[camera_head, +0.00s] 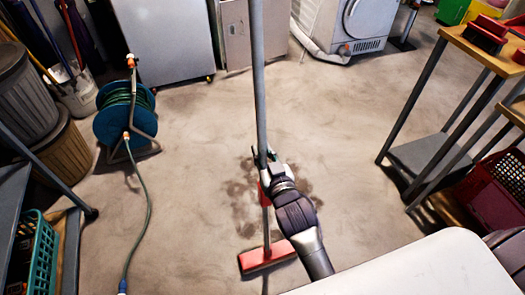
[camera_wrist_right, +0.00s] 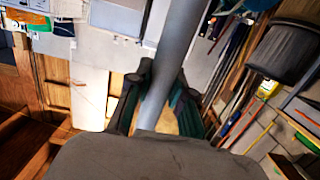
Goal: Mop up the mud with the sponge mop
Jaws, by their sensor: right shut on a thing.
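The sponge mop (camera_head: 260,95) has a long grey handle and a red head (camera_head: 266,257). My right gripper (camera_head: 266,165) is shut on the mop's handle, which stands nearly upright in the head view. The handle also shows between the fingers of the right gripper (camera_wrist_right: 160,95) in the right wrist view. The red head is low over or on the floor; I cannot tell whether it touches. The mud (camera_head: 240,195) is a group of brown patches on the concrete, behind the mop head and partly hidden by my right arm. My left gripper is not in view.
A teal hose reel (camera_head: 112,128) stands at left, its green hose (camera_head: 147,200) running forward over the floor. A workbench (camera_head: 455,40) stands at right. Bins (camera_head: 25,90) and a green crate (camera_head: 42,255) are at far left. Floor around the mud is open.

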